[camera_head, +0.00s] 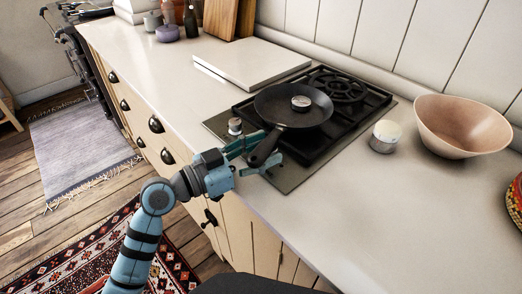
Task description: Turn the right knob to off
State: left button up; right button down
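The stove (292,178) is set into the counter, with its control strip along the front edge. One silver knob (235,127) shows at the left end of that strip. I cannot make out a right knob; the pan handle and my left gripper cover that part of the strip. A black frying pan (278,108) sits on the stove, its handle (265,148) pointing toward the front edge. My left gripper (270,148) is over the strip with its teal fingers apart, one on each side of the handle in the picture. I cannot tell whether they touch it. My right gripper is out of view.
A small silver-and-dark round item (301,103) is in the pan. A pale-topped jar (384,137) and a wooden bowl (462,125) stand right of the stove. White boards (252,63) lie behind it to the left. The front right counter is clear.

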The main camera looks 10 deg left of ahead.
pick_arm(q)
jog(key=v, duration=0.7)
jog(key=shift+s+a, duration=0.2)
